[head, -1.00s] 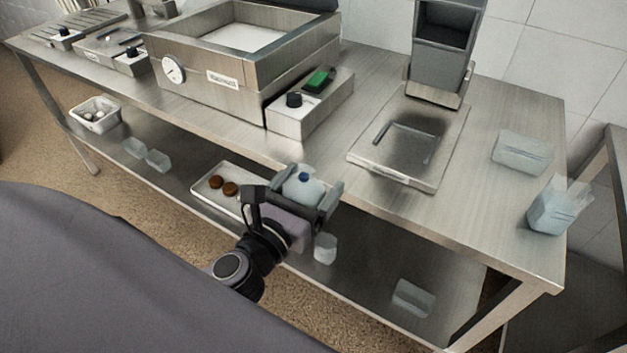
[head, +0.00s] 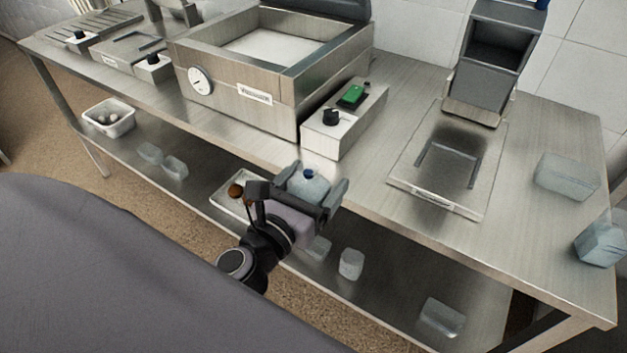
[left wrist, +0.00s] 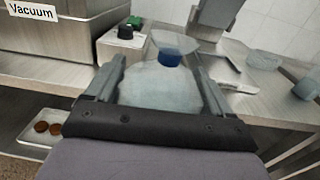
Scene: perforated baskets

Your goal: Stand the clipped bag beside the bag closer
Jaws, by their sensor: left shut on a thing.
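The clipped bag (head: 308,187) is a pale translucent bag with a blue clip at its neck. It is upright between the fingers of my left gripper (head: 318,182), in front of the worktable's front edge. In the left wrist view the bag (left wrist: 158,88) fills the space between the fingers (left wrist: 160,72), and its loose top spreads above the clip. A grey upright machine (head: 490,55) with a flat metal plate (head: 420,190) stands at the table's right; it may be the bag closer, but I cannot tell surely. My right gripper is not in view.
A vacuum machine (head: 255,110) and a control box (head: 345,130) with a black knob stand left of the plate. Two pale bags (head: 566,177) (head: 600,243) are at the table's right end. The lower shelf holds a white tray (head: 228,203) and several clear containers.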

